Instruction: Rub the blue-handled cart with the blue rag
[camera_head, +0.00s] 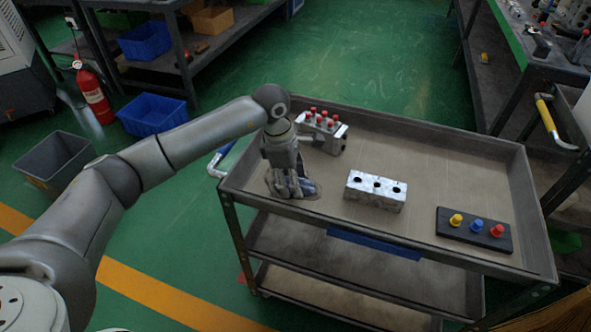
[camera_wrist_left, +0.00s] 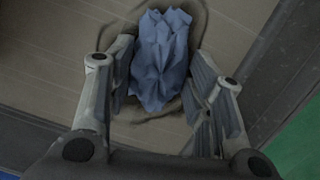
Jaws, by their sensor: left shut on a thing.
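The blue-handled cart (camera_head: 440,150) is a grey cart with a tan top and raised rim. Its blue handle (camera_head: 217,160) shows at the left end. My left gripper (camera_head: 290,192) points down at the left part of the top. It is shut on the crumpled blue rag (camera_wrist_left: 160,60), which sits between the fingers in the left wrist view. The rag (camera_head: 308,187) is mostly hidden by the fingers in the head view. A darker stain (camera_wrist_left: 195,25) shows on the top around the rag. My right gripper is not in view.
On the cart stand a metal block with red-topped pegs (camera_head: 322,130), a silver block with holes (camera_head: 375,191) and a black board with yellow, blue and red knobs (camera_head: 474,236). A yellow handle (camera_head: 549,117) is at right. The cart's middle right is clear.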

